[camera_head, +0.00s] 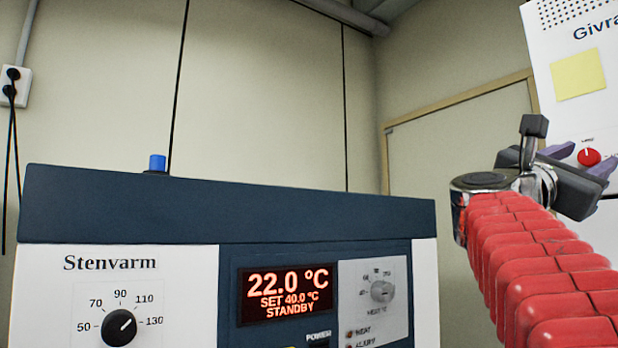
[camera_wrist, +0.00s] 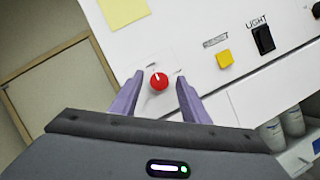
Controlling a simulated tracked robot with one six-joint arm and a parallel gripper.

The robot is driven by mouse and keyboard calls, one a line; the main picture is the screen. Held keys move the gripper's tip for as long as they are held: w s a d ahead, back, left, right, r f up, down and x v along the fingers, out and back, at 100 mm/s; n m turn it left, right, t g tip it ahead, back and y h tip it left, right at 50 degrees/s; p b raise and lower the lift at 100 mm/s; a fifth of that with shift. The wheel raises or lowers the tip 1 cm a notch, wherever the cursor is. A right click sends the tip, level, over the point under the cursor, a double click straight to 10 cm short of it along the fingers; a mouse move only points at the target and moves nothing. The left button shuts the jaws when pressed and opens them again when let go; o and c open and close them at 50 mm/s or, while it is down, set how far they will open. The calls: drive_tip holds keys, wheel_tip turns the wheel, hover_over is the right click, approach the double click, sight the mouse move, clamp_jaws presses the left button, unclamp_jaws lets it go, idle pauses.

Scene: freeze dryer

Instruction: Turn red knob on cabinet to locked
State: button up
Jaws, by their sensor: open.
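The red knob (camera_wrist: 158,82) is on the white cabinet front (camera_wrist: 200,25), with a white pointer mark on its face pointing roughly up in the wrist view. Small labels beside it are too small to read. The knob also shows at the right of the head view (camera_head: 588,157). My gripper (camera_wrist: 160,88) is open, with its two purple fingers on either side of the knob in the picture. In the head view my gripper (camera_head: 584,160) is close to the cabinet front. I cannot tell whether the fingers touch the knob or how much depth separates them.
A yellow button (camera_wrist: 224,58) and a black LIGHT switch (camera_wrist: 263,40) sit right of the knob. A yellow note (camera_wrist: 122,10) is above it. Pale containers (camera_wrist: 292,121) stand lower right.

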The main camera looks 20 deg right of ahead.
drive_tip(key=shift+c, duration=0.3)
drive_tip(key=c, duration=1)
drive_tip(key=shift+d+m, duration=0.1)
drive_tip(key=shift+m, duration=0.4)
drive_tip(key=m+g, duration=0.1)
drive_tip(key=m, duration=0.1)
drive_tip(key=m+g+y, duration=0.1)
drive_tip(key=m, duration=0.1)
drive_tip(key=shift+w+y, duration=0.1)
drive_tip(key=shift+y, duration=0.2)
drive_tip(key=m, duration=0.2)
drive_tip(key=m+y, duration=0.1)
drive_tip(key=m, duration=0.2)
drive_tip(key=shift+r+g+y, duration=0.1)
drive_tip(key=shift+g+y, duration=0.2)
drive_tip(key=m+y, duration=0.1)
drive_tip(key=m, duration=0.3)
drive_tip(key=shift+w+r+y, duration=0.1)
drive_tip(key=shift+y, duration=0.3)
drive_tip(key=shift+m+t+y, duration=0.6)
drive_tip(key=shift+m+y, duration=0.1)
drive_tip(key=shift+m, duration=1.3)
